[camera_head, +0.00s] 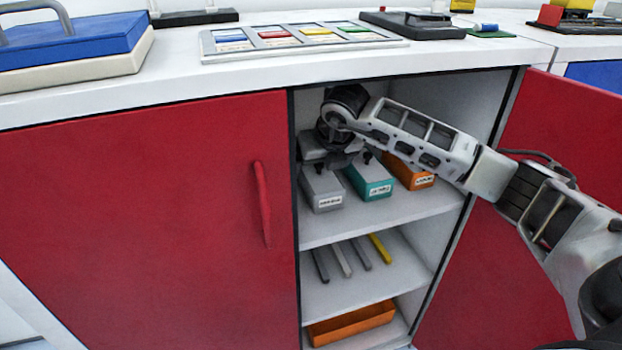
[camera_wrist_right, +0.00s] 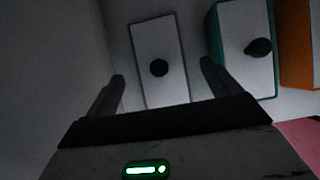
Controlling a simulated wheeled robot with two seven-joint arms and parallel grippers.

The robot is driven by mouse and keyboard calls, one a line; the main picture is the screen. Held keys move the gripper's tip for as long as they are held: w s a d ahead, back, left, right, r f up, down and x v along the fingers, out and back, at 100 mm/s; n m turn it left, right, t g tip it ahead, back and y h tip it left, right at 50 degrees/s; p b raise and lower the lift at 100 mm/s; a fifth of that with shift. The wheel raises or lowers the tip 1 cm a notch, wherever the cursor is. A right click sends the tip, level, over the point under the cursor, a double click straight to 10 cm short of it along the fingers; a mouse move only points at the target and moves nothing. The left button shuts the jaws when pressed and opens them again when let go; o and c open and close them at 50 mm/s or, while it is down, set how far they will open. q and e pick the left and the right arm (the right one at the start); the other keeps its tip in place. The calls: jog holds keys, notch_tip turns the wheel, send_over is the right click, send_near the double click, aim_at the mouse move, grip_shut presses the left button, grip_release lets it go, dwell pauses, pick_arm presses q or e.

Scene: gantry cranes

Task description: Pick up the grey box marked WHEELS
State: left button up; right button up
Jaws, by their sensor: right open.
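The grey box (camera_head: 322,190) stands on the upper shelf of the open cabinet, at the left of a row of boxes. Its front label is too small to read for certain. The right wrist view shows its pale lid (camera_wrist_right: 160,38) with a round black knob (camera_wrist_right: 159,68). My right gripper (camera_head: 322,162) reaches into the cabinet, above and behind the front of this box. In the right wrist view the open fingers (camera_wrist_right: 162,70) point toward the box, one on each side of the knob, with nothing held. My left gripper is out of view.
A teal box (camera_head: 368,181) and an orange box (camera_head: 409,174) stand to the right on the same shelf. Several bars (camera_head: 345,259) lie on the shelf below, above an orange tray (camera_head: 351,325). The cabinet's left wall is close to the grey box.

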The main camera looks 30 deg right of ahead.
aim_at(320, 171)
jog(key=x, duration=0.6)
jog(key=shift+s+f, duration=0.2)
jog(key=c, duration=1.1)
jog(key=shift+r, duration=0.1)
jog(key=shift+c, duration=1.3)
